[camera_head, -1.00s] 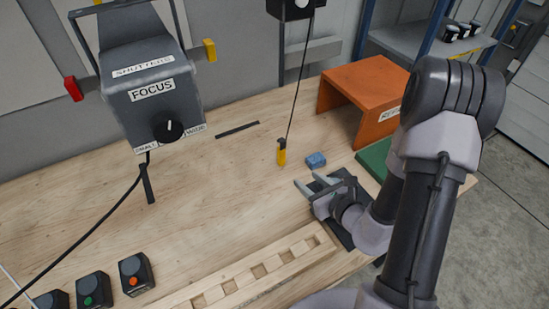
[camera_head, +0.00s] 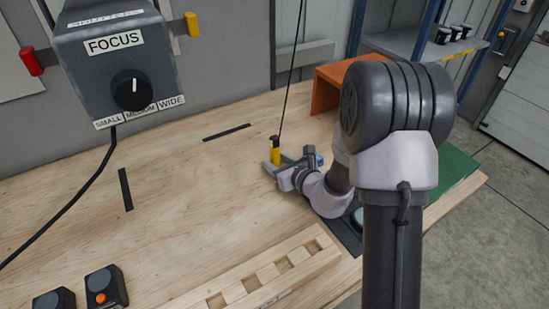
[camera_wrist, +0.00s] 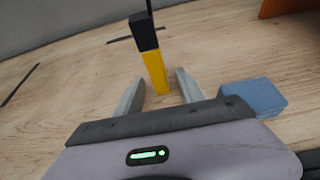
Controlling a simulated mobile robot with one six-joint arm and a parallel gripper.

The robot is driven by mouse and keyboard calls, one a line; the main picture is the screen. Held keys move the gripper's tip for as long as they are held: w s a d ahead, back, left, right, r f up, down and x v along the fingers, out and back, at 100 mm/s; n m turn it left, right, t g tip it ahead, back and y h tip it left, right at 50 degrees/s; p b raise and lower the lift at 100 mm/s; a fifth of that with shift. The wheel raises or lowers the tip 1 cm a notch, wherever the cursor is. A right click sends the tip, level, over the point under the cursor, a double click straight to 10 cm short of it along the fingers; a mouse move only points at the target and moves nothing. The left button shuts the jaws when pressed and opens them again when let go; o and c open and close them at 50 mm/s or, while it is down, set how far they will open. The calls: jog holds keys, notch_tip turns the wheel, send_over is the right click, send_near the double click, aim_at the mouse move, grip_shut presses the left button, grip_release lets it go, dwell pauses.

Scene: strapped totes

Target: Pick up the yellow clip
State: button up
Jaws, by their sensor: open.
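The yellow clip (camera_head: 275,155) has a black top and hangs upright on a thin black cord above the wooden table. In the wrist view the clip (camera_wrist: 155,72) stands just beyond and between my two fingertips. My gripper (camera_head: 273,168) is open, with one finger on each side of the clip's line. In the wrist view my gripper (camera_wrist: 157,88) has nothing clamped between its fingers. I cannot tell whether a finger touches the clip.
A small blue block (camera_wrist: 253,98) lies close to the right of my gripper. An orange stand (camera_head: 328,92) and a green mat (camera_head: 455,170) are at the right. A wooden slotted rack (camera_head: 265,283) is in front. The grey FOCUS box (camera_head: 118,62) hangs at upper left.

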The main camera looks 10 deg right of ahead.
grip_shut()
dwell(0.3)
